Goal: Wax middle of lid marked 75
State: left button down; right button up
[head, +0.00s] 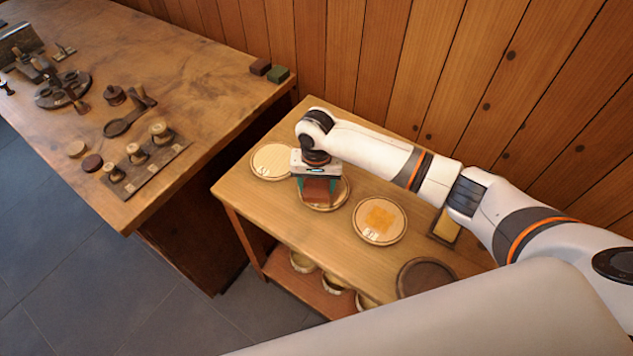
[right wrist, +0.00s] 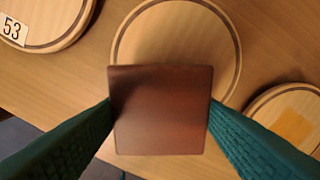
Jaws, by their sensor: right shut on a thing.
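My right gripper (head: 316,176) is shut on a reddish-brown block (right wrist: 162,110), with one green finger on each side of it. The block is over the near part of a round pale lid (right wrist: 176,45) with a dark ring, the middle of three in a row. I cannot tell whether block and lid touch. No number shows on this lid; the block hides part of it. The lid on the left (head: 271,161) reads 53 in the right wrist view (right wrist: 40,12). The lid on the right (head: 396,224) has an orange-yellow patch in its middle; its number is too small to read.
The lids lie on a small wooden table (head: 245,193) with a lower shelf holding several round pieces. A dark round plate (head: 427,279) and a dark-framed yellow piece (head: 446,226) are further right. A workbench (head: 190,70) with tools and spools stands left, a plank wall behind.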

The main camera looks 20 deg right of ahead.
jog(key=shift+f, duration=0.85)
jog(key=shift+w+d, duration=0.1)
